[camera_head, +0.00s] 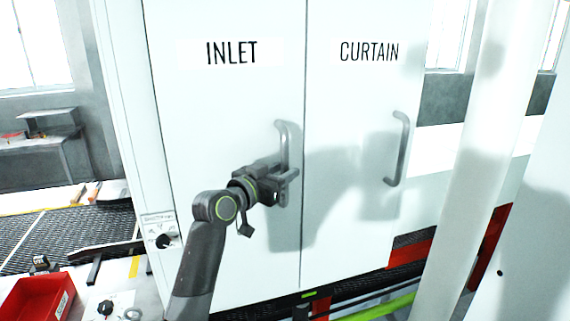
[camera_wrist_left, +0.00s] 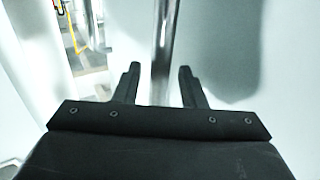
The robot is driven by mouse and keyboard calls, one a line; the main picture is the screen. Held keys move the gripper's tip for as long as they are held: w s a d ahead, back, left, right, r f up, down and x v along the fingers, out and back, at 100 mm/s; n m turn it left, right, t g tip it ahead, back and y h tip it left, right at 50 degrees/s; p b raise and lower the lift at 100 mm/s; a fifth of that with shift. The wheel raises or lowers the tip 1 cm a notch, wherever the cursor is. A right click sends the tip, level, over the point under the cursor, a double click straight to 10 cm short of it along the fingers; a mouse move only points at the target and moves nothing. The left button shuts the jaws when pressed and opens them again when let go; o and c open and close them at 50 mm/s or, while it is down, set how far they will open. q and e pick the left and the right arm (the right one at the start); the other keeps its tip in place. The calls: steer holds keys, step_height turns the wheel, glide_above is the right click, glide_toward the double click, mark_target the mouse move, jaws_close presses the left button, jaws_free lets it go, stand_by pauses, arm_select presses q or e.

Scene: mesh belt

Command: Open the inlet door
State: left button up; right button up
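The white inlet door (camera_head: 225,110), labelled INLET, is closed, flush beside the curtain door (camera_head: 350,110). Its grey vertical bar handle (camera_head: 283,140) is near its right edge. My left gripper (camera_head: 288,180) is at the lower part of this handle, partly hiding it. In the left wrist view, the handle (camera_wrist_left: 164,50) runs upright between the two dark fingers of my left gripper (camera_wrist_left: 160,85). The fingers are spread with a gap on each side of the bar. My right gripper is not in view.
The curtain door has its own handle (camera_head: 400,150). A pale, blurred column (camera_head: 485,150) stands at the right. A red bin (camera_head: 38,298) and a black knob (camera_head: 163,241) are at the lower left. A dark mesh belt (camera_head: 70,235) lies on the left.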

arm_select(q)
steer(key=shift+w+d, duration=0.4)
steer(key=shift+w, duration=0.1)
jaws_close()
